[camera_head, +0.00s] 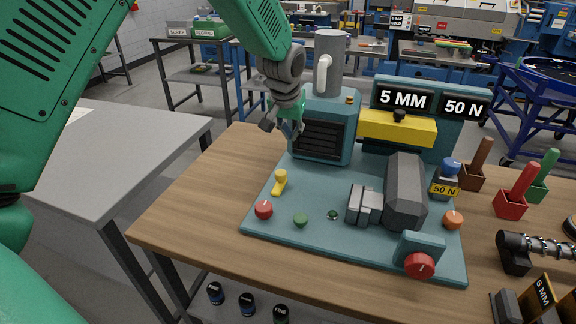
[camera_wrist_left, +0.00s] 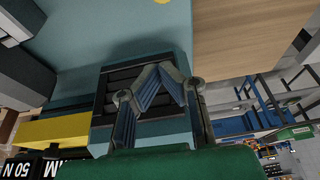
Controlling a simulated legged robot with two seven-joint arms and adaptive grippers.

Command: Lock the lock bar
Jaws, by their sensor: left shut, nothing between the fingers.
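A teal pellet machine (camera_head: 335,230) stands on the wooden table in the head view. A yellow bar (camera_head: 385,128) with a black knob (camera_head: 399,115) lies across its back, below the "5 MM" and "50 N" signs. A small yellow lever (camera_head: 281,182) stands at the base's left. No part is labelled as the lock bar, so I cannot tell which it is. My left gripper (camera_head: 290,131) is shut and empty, beside the black-slatted vent housing (camera_head: 323,137). In the left wrist view its fingers (camera_wrist_left: 160,72) meet in front of the vent; the yellow bar (camera_wrist_left: 50,131) is at left.
A grey cylinder with a white handle (camera_head: 328,62) rises behind the vent housing. A dark grey block (camera_head: 405,190) stands mid-base. The table's left part is clear.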

